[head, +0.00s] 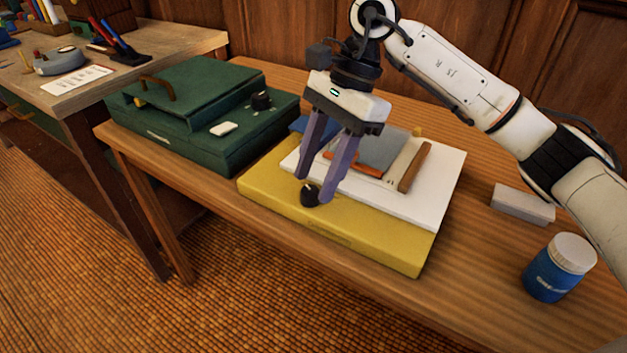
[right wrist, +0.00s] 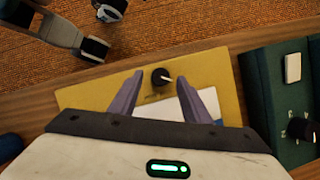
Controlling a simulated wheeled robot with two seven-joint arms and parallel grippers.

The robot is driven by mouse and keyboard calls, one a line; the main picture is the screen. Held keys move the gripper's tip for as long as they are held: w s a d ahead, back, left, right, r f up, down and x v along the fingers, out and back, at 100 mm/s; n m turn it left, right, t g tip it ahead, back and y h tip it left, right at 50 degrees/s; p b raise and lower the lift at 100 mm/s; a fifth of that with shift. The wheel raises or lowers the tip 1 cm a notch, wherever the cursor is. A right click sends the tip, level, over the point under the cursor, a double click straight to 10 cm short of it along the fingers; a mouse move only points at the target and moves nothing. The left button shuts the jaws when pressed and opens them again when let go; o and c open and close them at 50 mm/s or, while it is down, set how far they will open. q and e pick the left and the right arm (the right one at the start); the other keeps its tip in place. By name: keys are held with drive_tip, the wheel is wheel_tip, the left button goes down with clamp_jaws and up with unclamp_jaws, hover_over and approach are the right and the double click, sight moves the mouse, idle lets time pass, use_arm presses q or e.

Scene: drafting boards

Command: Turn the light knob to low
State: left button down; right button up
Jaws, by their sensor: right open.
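The light knob (head: 310,195) is a small round black knob on the front part of a yellow light box (head: 385,250). In the right wrist view, the knob (right wrist: 161,77) shows a pale pointer mark toward the right, with faint marks beside it. My right gripper (head: 314,188) points down at it with purple fingers spread. In the right wrist view the knob lies between the two fingertips (right wrist: 160,74) with gaps on both sides. Whether the fingertips reach down to the knob's height is hard to tell.
A white board (head: 440,195) with a grey sheet (head: 385,152) and a wooden strip (head: 414,167) lies on the yellow box. A green case (head: 200,135) with its own black knob (head: 261,100) stands left. A grey block (head: 522,204) and blue jar (head: 553,275) stand right.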

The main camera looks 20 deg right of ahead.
use_arm(q)
drive_tip(key=shift+w, duration=0.25)
use_arm(e)
drive_tip(key=shift+x, duration=0.9)
drive_tip(key=c, duration=1)
use_arm(q)
drive_tip(key=shift+a, duration=0.1)
